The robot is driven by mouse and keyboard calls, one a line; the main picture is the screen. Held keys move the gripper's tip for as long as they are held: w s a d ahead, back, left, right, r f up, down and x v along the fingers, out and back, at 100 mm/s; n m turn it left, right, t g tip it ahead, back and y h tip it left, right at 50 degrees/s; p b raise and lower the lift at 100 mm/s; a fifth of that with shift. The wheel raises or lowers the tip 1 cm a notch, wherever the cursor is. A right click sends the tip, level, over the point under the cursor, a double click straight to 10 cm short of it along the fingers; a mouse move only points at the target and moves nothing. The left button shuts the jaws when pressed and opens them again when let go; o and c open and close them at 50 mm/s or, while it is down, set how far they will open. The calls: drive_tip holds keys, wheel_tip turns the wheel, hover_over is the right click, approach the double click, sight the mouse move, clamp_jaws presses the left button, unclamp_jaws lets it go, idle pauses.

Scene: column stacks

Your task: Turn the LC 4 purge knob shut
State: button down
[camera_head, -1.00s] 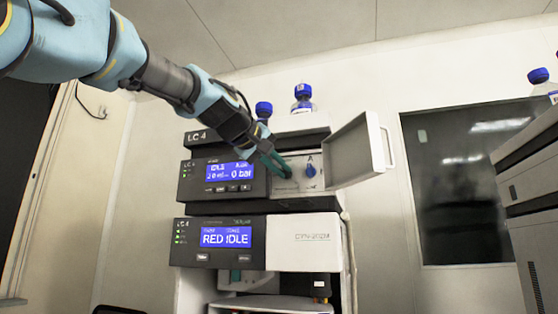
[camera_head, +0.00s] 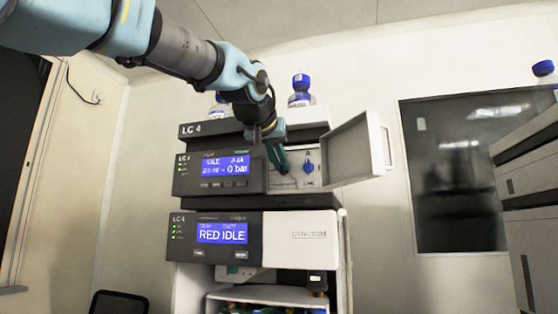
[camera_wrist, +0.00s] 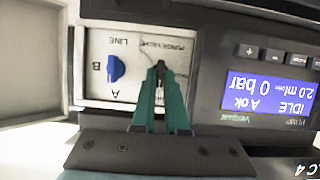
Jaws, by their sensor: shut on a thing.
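The LC 4 stack (camera_head: 193,130) stands ahead, with the door of its upper module swung open to the right. My gripper (camera_head: 281,165) reaches into the open compartment from above. In the wrist view its green fingers (camera_wrist: 160,70) are closed together at the panel (camera_wrist: 135,42), beside the "PURGE" lettering. They are shut on the purge knob, which the fingertips mostly hide; only something dark shows between them. A blue selector knob (camera_head: 308,168) marked A, B and LINE sits beside the fingers, apart from them; it also shows in the wrist view (camera_wrist: 115,69).
The open white door (camera_head: 355,150) stands close to the right of my gripper. The upper display (camera_head: 225,166) reads IDLE and 0 bar. A lower module (camera_head: 222,233) reads RED IDLE. Blue-capped bottles (camera_head: 301,90) stand on top, near my wrist.

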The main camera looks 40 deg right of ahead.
idle(0.6)
drive_tip(key=c, duration=0.9)
unclamp_jaws()
drive_tip(key=shift+c, duration=0.2)
drive_tip(key=b+v, duration=0.3)
drive_tip(key=v, duration=0.7)
drive_tip(key=shift+s+a+r+b, duration=0.2)
drive_tip(key=shift+s+b, duration=0.05)
drive_tip(key=shift+b, duration=0.05)
